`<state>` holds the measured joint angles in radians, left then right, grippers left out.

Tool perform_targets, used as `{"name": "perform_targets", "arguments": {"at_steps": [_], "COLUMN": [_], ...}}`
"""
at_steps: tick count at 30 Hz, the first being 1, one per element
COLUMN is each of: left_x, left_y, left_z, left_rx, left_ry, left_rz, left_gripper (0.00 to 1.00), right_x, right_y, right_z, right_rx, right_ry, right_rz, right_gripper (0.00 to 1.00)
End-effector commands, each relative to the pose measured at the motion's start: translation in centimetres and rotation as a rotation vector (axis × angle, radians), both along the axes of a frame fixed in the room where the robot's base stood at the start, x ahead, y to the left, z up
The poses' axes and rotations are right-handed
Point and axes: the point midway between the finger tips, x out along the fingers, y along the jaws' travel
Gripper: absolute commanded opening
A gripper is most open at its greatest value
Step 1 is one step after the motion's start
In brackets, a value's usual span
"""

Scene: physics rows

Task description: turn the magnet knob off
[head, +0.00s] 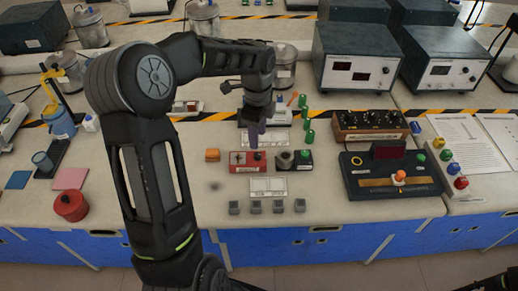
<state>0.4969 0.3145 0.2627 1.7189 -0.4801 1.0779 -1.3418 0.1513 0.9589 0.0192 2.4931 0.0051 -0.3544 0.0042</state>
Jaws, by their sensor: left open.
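A small red unit (237,168) lies on the white bench near the middle of the head view. A dark round part (284,160), which may be the magnet knob, sits on its right half; its setting is too small to read. My left gripper (253,146) points down just above and behind the red unit, left of the round part. It is open and holds nothing that I can see. Whether its tips touch the unit is unclear. My right gripper is not in view.
A black device (425,184) is at the right, and a red pot (70,206) at the left.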

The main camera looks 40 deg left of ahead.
Motion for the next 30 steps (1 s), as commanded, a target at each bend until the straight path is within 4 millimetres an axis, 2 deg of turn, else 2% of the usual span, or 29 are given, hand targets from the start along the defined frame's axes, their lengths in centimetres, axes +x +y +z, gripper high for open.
{"name": "perform_targets", "arguments": {"at_steps": [5, 12, 17, 27, 30], "left_x": [-0.1, -0.1, -0.1, 0.0, 0.0], "left_y": [0.0, -0.1, 0.0, 0.0, 0.0], "left_z": [-1.5, -5.2, -7.1, -7.7, -7.6], "left_rx": [0.000, -0.002, -0.001, 0.000, 0.000], "left_ry": [0.003, 0.004, 0.003, 0.000, 0.000], "left_rz": [0.000, -0.001, 0.000, 0.001, 0.001], "left_gripper": [0.44, 0.44, 0.44, 0.44, 0.36], "right_x": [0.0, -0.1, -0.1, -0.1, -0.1], "right_y": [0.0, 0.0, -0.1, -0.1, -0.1], "right_z": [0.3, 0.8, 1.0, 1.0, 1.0], "right_rx": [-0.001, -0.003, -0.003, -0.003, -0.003], "right_ry": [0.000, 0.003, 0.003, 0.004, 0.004], "right_rz": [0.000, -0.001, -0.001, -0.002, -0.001], "right_gripper": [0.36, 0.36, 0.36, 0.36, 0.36]}}
